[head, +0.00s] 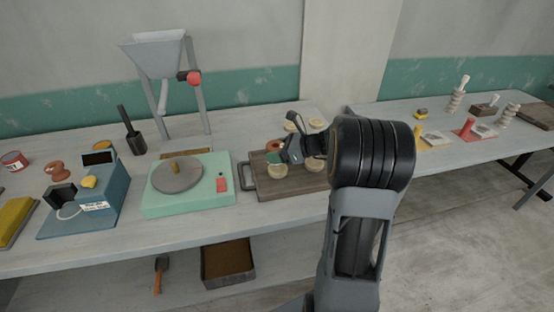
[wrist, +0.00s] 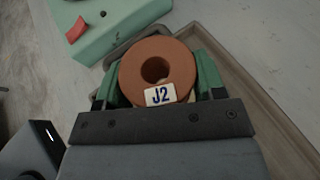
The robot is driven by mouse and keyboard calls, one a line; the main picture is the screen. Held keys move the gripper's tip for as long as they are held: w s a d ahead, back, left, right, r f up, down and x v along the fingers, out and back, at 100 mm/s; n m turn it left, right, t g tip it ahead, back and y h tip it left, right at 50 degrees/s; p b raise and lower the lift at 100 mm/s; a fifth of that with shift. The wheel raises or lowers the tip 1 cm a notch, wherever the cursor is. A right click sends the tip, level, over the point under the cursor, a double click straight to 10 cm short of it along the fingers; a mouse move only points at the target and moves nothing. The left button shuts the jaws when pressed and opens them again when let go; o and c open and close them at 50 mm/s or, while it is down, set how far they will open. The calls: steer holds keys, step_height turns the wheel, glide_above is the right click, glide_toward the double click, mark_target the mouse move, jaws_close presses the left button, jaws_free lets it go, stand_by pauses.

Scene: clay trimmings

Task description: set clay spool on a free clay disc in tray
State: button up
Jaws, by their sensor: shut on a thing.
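My gripper (wrist: 157,88) is shut on a terracotta clay spool (wrist: 132,74) with a J2 label, its green fingers on either side. In the head view the spool (head: 272,145) shows as a small orange patch beside my gripper (head: 279,156), over the tray. The brown wooden tray (head: 270,187) has a dark handle at its left; its floor also shows in the wrist view (wrist: 232,62). Several cream clay discs are in the tray, one at the front (head: 277,171) and one at the back (head: 317,124). What lies under the spool is hidden, so I cannot tell whether it touches a disc.
A mint-green wheel unit (head: 190,203) stands left of the tray. Another terracotta spool (head: 58,169) stands near a blue device (head: 114,190) further left. A metal hopper stand (head: 160,60) is behind. A second table (head: 400,120) with tools is at the right.

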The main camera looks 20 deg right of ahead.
steer(key=shift+d+f, duration=0.2)
steer(key=shift+f, duration=1.55)
steer(key=shift+f+b, duration=0.2)
steer(key=shift+b, duration=0.1)
steer(key=o, duration=1.1)
